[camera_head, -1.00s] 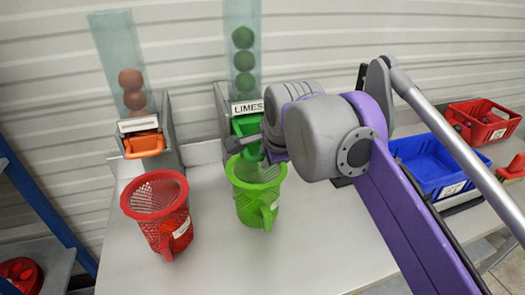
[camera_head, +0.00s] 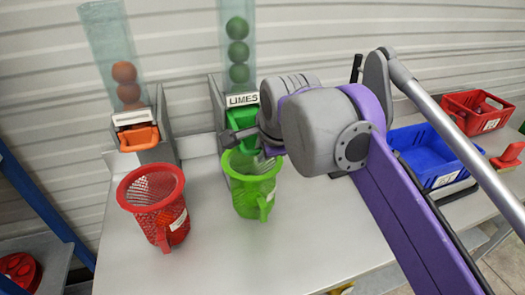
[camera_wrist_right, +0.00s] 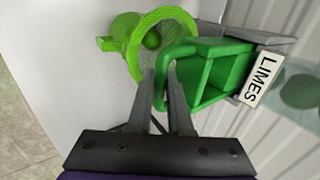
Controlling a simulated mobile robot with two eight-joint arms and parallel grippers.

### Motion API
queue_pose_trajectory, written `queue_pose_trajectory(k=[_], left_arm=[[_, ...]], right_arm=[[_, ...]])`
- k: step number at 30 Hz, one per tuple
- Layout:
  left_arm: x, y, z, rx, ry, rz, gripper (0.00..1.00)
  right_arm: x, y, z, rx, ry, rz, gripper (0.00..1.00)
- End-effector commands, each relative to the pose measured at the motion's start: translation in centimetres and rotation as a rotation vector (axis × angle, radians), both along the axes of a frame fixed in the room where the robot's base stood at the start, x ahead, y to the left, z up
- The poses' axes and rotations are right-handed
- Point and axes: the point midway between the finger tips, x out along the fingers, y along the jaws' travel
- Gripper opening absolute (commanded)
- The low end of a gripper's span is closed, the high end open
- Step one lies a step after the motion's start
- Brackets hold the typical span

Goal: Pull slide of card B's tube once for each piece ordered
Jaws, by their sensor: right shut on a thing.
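The LIMES tube (camera_head: 238,62) is clear, stands at the back and holds several green balls. Below its LIMES sign is a green slide (camera_head: 242,117), also seen in the right wrist view (camera_wrist_right: 218,75). My right gripper (camera_head: 232,138) is shut on the slide's front handle; its fingers also show in the wrist view (camera_wrist_right: 168,82). A green net cup (camera_head: 262,185) stands just below the slide, with a green ball (camera_wrist_right: 152,40) in it. I see no card marked B. My left gripper is not in view.
To the left, a second tube (camera_head: 125,85) holds reddish balls above an orange slide (camera_head: 139,138). A red net cup (camera_head: 158,205) stands before it. Blue (camera_head: 432,160) and red (camera_head: 474,112) bins are at the right. The front of the white table (camera_head: 225,262) is clear.

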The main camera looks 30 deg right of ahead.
Motion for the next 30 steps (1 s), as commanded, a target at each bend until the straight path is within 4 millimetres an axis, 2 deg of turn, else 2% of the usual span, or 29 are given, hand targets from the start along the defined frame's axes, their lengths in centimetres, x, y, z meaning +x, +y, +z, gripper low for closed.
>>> queue_pose_trajectory(k=[30], left_arm=[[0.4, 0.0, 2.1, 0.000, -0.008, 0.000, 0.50]], right_arm=[[7.1, -1.8, 0.3, -0.002, -0.005, -0.001, 0.00]])
